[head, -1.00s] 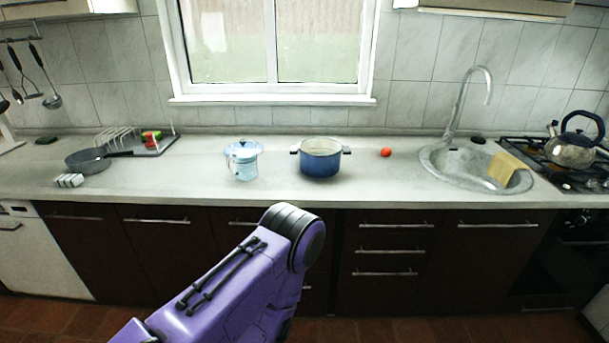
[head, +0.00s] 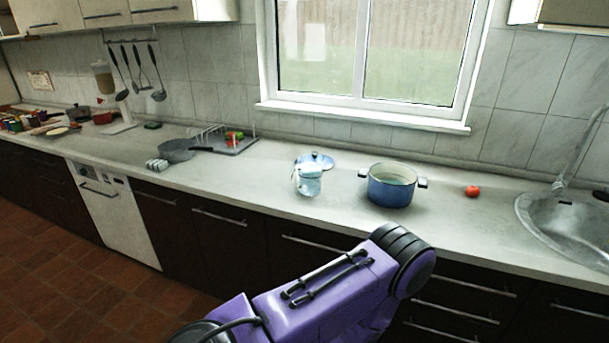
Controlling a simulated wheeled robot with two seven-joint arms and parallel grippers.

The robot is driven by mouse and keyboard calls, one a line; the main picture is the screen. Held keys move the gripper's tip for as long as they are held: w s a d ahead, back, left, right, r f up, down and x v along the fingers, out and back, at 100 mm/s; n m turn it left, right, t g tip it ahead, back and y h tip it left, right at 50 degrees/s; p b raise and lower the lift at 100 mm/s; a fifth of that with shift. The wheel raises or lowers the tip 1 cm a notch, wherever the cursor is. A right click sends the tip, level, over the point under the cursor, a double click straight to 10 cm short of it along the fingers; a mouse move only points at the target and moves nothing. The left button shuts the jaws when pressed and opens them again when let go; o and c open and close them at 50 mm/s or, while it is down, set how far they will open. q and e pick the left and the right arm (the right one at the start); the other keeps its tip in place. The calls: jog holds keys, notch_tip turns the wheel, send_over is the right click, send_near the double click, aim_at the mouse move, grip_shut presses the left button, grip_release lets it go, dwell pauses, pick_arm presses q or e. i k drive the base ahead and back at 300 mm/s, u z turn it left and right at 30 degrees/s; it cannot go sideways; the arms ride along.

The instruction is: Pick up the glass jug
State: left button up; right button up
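The glass jug (head: 309,181) is small, clear and bluish. It stands upright on the pale counter (head: 262,185), towards its front edge. A blue lid (head: 316,159) lies just behind it, partly hidden by the jug. A purple arm link of mine crosses the lower middle of the head view, in front of the cabinets. Neither gripper shows.
A tomato (head: 472,191) and a sink (head: 568,225) are to the right. A frying pan (head: 177,150), a rack tray (head: 239,145) and a small white object (head: 157,165) are to the left. Counter around the jug's left side is clear. Drawer handles line the cabinet fronts below.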

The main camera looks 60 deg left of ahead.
aim_at(310, 169)
jog(key=u, duration=0.65)
jog(key=i, duration=0.65)
jog(key=u, duration=0.75)
